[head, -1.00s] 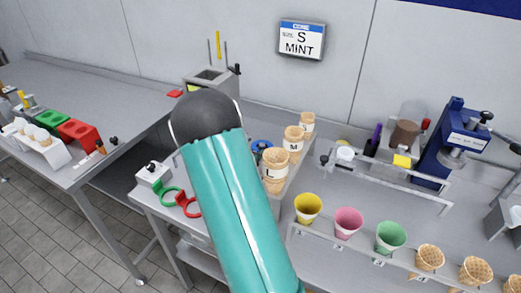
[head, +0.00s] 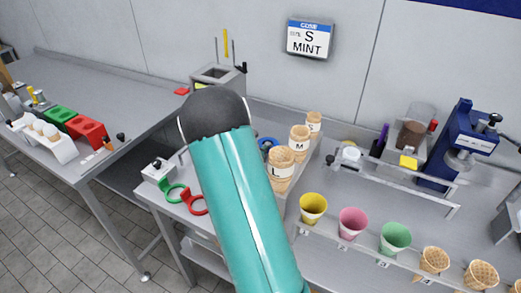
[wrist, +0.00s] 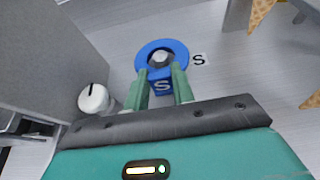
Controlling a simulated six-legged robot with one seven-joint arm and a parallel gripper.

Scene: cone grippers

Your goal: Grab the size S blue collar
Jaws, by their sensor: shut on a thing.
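The blue collar (wrist: 180,50) is a ring with a tab marked S. In the wrist view it sits at the upper middle, around a pale round post, beside an S label on the grey counter. My gripper (wrist: 160,72) has its two green fingers on either side of the S tab and is shut on it. The collar appears to be still at its place on the counter. In the head view, part of the blue collar (head: 268,142) shows just right of my dark wrist joint. My arm hides my gripper there.
Stacked cones marked L (head: 281,170) and M (head: 300,139) stand close to the right of my arm. A sign reading S MINT (head: 309,39) is on the wall. Coloured cups stand in a front rack.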

